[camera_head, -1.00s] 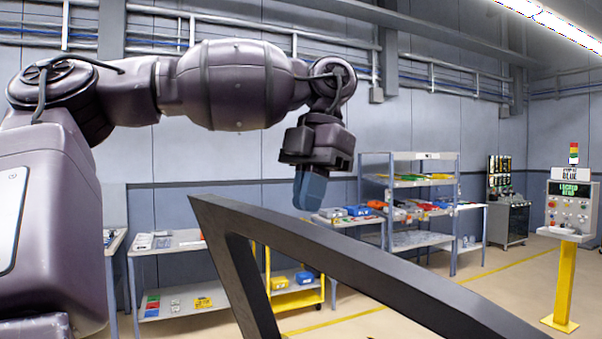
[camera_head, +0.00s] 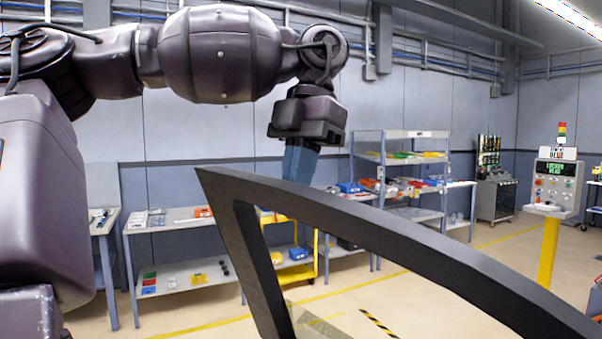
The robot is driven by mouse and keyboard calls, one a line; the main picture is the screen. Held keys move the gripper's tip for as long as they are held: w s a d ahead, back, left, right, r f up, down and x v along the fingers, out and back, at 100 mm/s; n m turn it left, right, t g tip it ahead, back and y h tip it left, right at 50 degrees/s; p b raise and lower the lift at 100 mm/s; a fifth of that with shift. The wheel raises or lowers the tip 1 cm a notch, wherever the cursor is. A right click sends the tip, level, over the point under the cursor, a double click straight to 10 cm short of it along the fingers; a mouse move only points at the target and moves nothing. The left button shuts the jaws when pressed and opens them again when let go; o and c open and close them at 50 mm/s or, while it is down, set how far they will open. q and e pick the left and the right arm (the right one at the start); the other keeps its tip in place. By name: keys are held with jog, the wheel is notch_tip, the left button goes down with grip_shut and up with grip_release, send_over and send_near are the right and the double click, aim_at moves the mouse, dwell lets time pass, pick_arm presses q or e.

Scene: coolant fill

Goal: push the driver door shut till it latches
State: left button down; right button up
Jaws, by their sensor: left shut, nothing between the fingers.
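The driver door (camera_head: 345,212) shows as a dark, empty-looking window frame that runs from an upper corner at left centre down to the lower right. Its lower body is out of view. My left gripper (camera_head: 298,166) hangs from my left arm, pointing down, just above and behind the frame's top edge in the picture. Its bluish fingers are shut with nothing between them, and their lower ends are hidden by the frame. I cannot tell whether they touch the door. The latch and the car's door opening are out of view. My right gripper is not in view.
A shelf rack (camera_head: 447,185) with coloured bins stands behind the door. A workbench (camera_head: 165,224) and a yellow cart (camera_head: 322,262) are at the left. A control post (camera_head: 549,250) with a signal light stands at the right. Open floor with yellow lines lies between.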

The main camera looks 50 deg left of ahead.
pick_arm(q)
jog(key=s+d+n+b, duration=0.1)
jog(key=s+d+b, duration=0.3)
jog(key=s, duration=0.5)
jog(key=shift+s+f, duration=0.3)
jog(key=shift+s, duration=0.1)
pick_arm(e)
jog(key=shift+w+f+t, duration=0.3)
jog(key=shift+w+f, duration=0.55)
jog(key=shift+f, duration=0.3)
pick_arm(q)
jog(key=shift+a+r, duration=0.1)
